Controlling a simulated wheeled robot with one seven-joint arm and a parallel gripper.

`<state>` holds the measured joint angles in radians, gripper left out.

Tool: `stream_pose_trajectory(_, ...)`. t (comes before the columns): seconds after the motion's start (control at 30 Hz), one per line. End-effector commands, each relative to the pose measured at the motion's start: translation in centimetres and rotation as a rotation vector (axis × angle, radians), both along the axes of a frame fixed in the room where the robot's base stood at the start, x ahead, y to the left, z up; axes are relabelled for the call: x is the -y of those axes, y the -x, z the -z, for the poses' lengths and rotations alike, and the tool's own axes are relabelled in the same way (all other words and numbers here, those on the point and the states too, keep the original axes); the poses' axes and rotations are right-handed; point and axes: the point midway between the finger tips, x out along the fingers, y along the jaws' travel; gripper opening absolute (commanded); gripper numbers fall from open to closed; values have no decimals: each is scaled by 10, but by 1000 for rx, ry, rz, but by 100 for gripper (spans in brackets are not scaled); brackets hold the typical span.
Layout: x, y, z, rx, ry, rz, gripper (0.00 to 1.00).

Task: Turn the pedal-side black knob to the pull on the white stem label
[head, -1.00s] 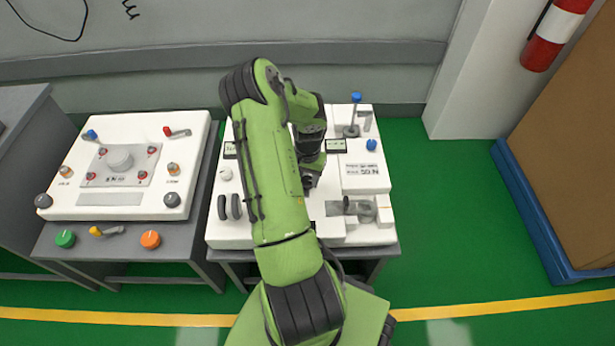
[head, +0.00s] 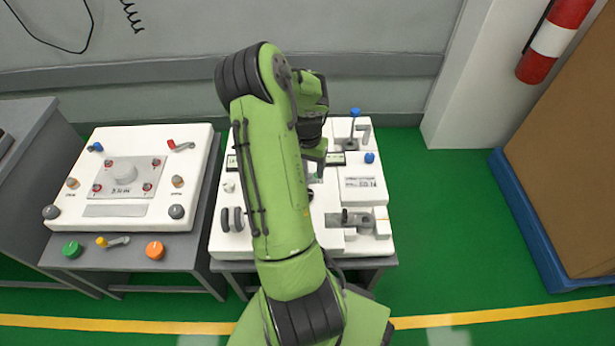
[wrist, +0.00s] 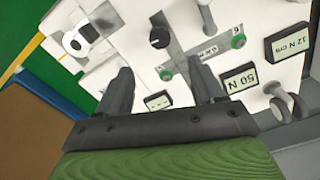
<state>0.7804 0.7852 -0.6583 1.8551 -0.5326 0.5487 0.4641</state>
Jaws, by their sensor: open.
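My gripper (wrist: 163,76) is open in the wrist view, its two dark fingers apart with nothing between them. A small round black knob (wrist: 160,37) sits on a grey plate beyond the fingertips, apart from them. A grey lever (wrist: 206,16) stands to its right at the top edge. The two dark pedals (head: 232,218) show at the left of the white panel (head: 290,243) in the head view. My arm hides the panel's middle there. I cannot tell which marking is the white stem label, nor read where the knob points.
A clear-fronted block with a lever (head: 358,218) and blue-topped parts (head: 369,158) stand on the panel's right. Another cart (head: 104,208) stands left. Green floor (head: 450,220) is free to the right.

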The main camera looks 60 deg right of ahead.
Motion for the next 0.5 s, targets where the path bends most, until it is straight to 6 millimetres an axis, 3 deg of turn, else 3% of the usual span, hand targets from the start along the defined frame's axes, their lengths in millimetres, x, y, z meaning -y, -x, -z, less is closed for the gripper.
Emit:
stream_pose_trajectory(0.03,1,0,-16,2,4,0,67)
stream_pose_trajectory(0.2,0,0,-38,0,1,1,67)
stream_pose_trajectory(0.5,0,0,-41,-1,-1,0,67)
